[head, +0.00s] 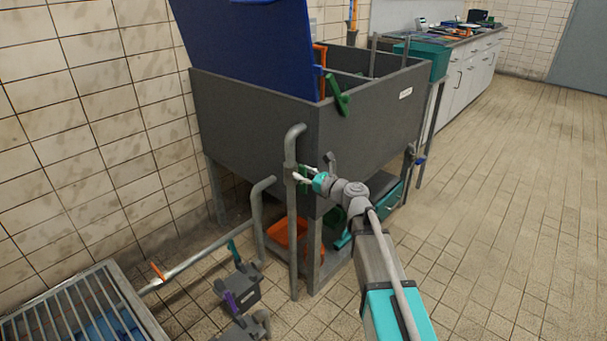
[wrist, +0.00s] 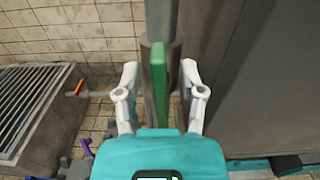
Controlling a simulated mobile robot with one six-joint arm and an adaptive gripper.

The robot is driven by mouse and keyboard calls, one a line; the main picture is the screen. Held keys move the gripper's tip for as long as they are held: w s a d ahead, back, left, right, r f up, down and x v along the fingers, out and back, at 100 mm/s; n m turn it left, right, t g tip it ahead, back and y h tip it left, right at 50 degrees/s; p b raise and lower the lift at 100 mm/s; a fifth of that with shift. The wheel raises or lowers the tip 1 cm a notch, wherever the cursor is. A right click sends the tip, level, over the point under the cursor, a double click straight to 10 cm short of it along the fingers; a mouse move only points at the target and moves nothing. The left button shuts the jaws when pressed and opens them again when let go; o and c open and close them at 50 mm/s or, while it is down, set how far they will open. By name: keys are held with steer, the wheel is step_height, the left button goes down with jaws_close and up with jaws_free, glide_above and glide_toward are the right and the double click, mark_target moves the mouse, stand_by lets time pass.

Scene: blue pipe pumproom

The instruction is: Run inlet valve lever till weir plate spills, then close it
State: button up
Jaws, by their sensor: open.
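A green lever (wrist: 160,85) stands upright against a vertical grey pipe (wrist: 160,20) in the wrist view. My gripper (wrist: 160,68) is open, with one white finger on each side of the lever and a gap on both sides. In the head view my gripper (head: 299,173) is at the same pipe (head: 293,225), in front of the grey tank (head: 240,115); the lever is not clear there. A second green handle (head: 340,95) is at the tank's rim. I cannot make out the weir plate or any water inside the tank.
A raised blue panel (head: 250,45) hides part of the tank. An orange lever (head: 158,271) is on the low pipe at left, near a floor grating (head: 80,310). Grey units (head: 238,290) stand on the floor. The tiled floor at right is clear.

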jaws_close()
stand_by(0.3)
steer(key=shift+w+m, duration=0.1)
steer(key=shift+m, duration=0.4)
jaws_free()
steer(key=shift+d, duration=0.1)
steer(key=v, duration=1.2)
